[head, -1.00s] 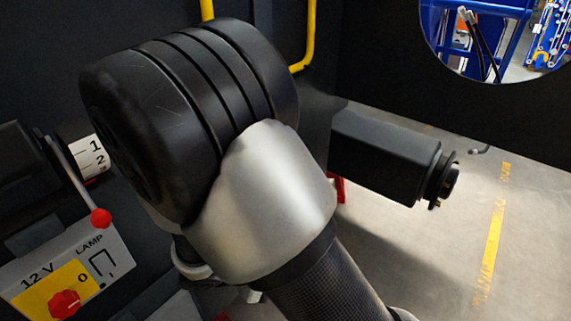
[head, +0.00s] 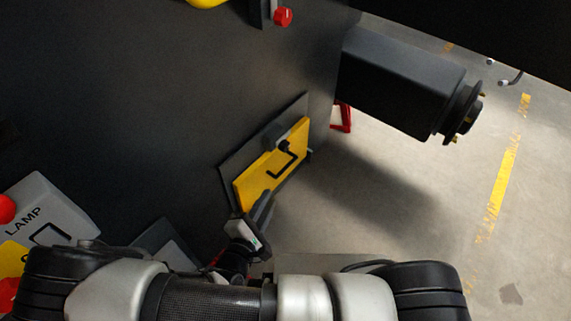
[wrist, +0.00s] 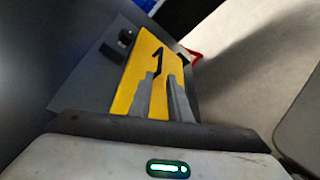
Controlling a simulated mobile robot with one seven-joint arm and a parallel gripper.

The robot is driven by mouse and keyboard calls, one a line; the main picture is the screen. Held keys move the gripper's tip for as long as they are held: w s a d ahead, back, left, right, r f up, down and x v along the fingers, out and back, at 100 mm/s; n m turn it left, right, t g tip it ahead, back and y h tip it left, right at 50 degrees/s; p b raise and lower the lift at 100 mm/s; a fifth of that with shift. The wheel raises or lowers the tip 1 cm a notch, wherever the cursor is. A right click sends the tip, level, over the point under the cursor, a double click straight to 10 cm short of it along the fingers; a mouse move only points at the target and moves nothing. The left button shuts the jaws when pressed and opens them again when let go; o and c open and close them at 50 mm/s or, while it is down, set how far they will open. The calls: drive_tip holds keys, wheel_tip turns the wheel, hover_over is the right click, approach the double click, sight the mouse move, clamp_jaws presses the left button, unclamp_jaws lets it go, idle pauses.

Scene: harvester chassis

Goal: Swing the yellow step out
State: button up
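The yellow step (head: 262,176) is a flat yellow plate with a black angular mark. It lies against a dark backing plate (head: 232,166) on the side of the dark chassis wall. A small black knob or latch (head: 283,146) sits at its upper part. The step also shows in the wrist view (wrist: 135,79), with the black latch (wrist: 124,38) at its upper left. My gripper (head: 268,197) is at the lower end of the step. In the wrist view its two grey fingers (wrist: 160,77) are apart with yellow showing between them. I cannot tell whether they touch the step.
A dark box-shaped axle end (head: 400,85) with a round hub juts out right of the step. A red part (head: 342,117) stands beneath it. A lamp panel (head: 45,220) is at the lower left. A red knob (head: 283,16) is above. Grey floor is clear to the right.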

sight(284, 171)
drive_tip(key=b+x, duration=0.1)
drive_tip(key=x, duration=1.4)
drive_tip(key=shift+w+d+b, duration=0.1)
drive_tip(key=shift+w+b, duration=0.05)
drive_tip(key=shift+b, duration=0.2)
clamp_jaws()
